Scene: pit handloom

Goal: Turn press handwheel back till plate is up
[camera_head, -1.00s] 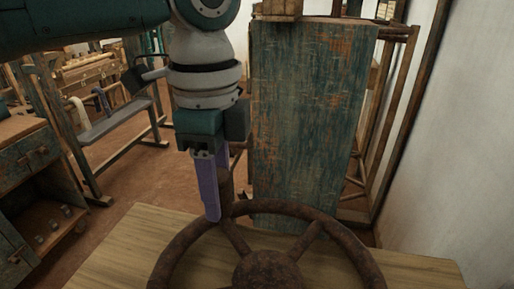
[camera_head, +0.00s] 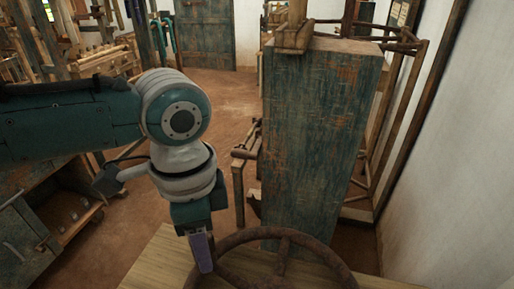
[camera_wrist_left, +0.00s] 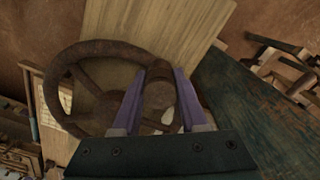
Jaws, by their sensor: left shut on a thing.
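The press handwheel (camera_head: 283,232) is a rusty brown spoked ring at the bottom of the head view, its lower part cut off by the picture edge. It shows more fully in the left wrist view (camera_wrist_left: 62,66). My left gripper (camera_head: 206,268) has purple fingers and is at the wheel's left rim. In the left wrist view my left gripper's fingers (camera_wrist_left: 158,100) sit on both sides of the wheel's rounded handle (camera_wrist_left: 160,85) and are shut on it. I cannot make out the press plate. My right gripper is not in view.
A pale wooden top (camera_head: 160,262) lies below the wheel. A tall, worn teal wooden block (camera_head: 318,140) stands just behind it. A white wall (camera_head: 450,150) is at the right. Open brown floor (camera_head: 232,95) and loom frames lie beyond.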

